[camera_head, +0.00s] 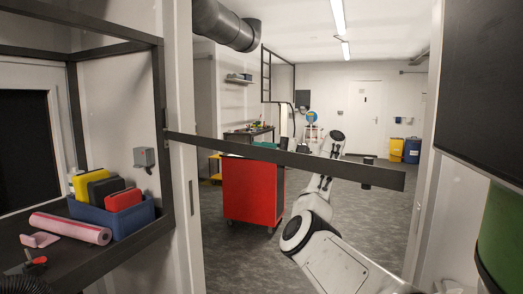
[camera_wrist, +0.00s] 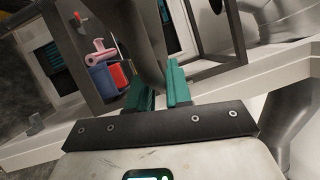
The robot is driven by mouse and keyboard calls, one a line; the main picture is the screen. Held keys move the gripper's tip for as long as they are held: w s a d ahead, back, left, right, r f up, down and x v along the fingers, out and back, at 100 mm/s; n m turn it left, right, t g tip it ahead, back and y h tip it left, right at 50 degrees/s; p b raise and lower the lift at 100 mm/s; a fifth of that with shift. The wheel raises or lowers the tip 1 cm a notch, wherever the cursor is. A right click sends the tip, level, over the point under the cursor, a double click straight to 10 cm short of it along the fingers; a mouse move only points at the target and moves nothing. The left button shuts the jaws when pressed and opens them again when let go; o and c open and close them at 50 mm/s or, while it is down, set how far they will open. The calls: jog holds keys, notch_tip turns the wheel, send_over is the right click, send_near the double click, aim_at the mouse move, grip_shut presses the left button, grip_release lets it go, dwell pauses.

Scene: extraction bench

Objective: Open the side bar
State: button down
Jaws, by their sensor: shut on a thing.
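The side bar (camera_head: 225,146) is a long, flat dark bar. In the head view it runs from the left post across the opening, sloping down to the right. Its free right end lies just short of the right-hand post, and a short dark knob sits near that end. My gripper (camera_wrist: 161,78) has teal fingers, seen in the wrist view, closed around a dark bar-like piece (camera_wrist: 150,40), which I take to be the side bar. In the head view my white arm reaches up behind the bar, and the fingers are not clearly visible there.
A red cart (camera_head: 252,192) stands behind the bar. At left, a dark-framed shelf holds a blue bin (camera_head: 115,220) and a pink roll (camera_head: 72,228); the bin also shows in the wrist view (camera_wrist: 103,78). Grey floor (camera_head: 385,215) is open beyond. A green cylinder (camera_head: 502,235) is at right.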

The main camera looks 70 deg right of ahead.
jog(key=shift+d+f, duration=0.1)
jog(key=shift+f, duration=0.05)
jog(key=c, duration=1.1)
grip_release()
jog(key=shift+c, duration=0.2)
jog(key=shift+s, duration=0.1)
jog(key=b+v, duration=0.3)
jog(key=v, duration=0.7)
jog(key=shift+s, duration=0.25)
jog(key=shift+d, duration=0.15)
jog(key=shift+c, duration=0.4)
